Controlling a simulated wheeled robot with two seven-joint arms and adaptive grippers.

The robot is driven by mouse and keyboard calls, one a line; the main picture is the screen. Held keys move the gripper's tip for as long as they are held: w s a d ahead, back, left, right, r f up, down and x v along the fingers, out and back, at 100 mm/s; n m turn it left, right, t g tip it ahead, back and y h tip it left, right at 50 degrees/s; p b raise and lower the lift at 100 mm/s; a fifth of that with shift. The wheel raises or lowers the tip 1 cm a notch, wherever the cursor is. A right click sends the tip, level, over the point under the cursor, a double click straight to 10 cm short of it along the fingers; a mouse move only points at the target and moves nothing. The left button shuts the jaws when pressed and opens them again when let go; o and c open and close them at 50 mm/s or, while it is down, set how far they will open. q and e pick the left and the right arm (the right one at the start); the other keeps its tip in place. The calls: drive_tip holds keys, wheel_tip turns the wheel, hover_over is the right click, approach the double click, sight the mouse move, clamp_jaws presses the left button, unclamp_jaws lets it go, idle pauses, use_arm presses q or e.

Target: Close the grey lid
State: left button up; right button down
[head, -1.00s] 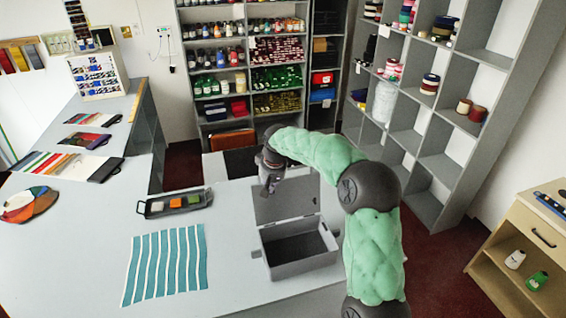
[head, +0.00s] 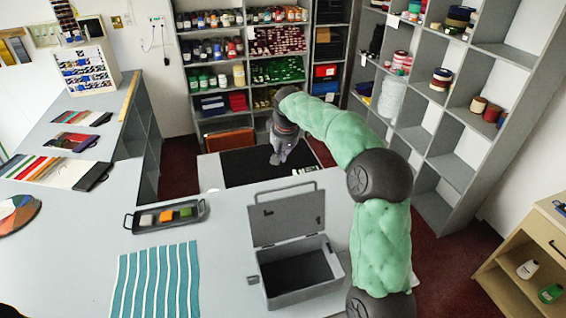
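The grey lid (head: 287,216) stands raised at the back edge of the grey box (head: 300,292), with a thin handle loop along its top. The box is open and its dark inside looks empty. My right gripper (head: 278,160) hangs behind and above the lid, over the black mat, apart from the lid. Its fingers point down, but they are too small and dark to tell whether they are open or shut. My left gripper is not in view.
My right arm rises just right of the box. A small tray (head: 148,228) with coloured blocks and a blue striped cloth (head: 158,282) lie to the left. A black mat (head: 240,166) lies behind the box. Tall shelves (head: 440,130) stand at the back and right.

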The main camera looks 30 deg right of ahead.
drive_tip(key=s+a+p+x, duration=0.1)
drive_tip(key=x, duration=0.8)
drive_tip(key=shift+s+a+r+p, duration=0.1)
drive_tip(key=shift+s+p, duration=0.2)
drive_tip(key=shift+s, duration=0.6)
drive_tip(key=shift+s+a+r+p, duration=0.1)
drive_tip(key=shift+s+p, duration=0.15)
drive_tip(key=shift+s, duration=0.65)
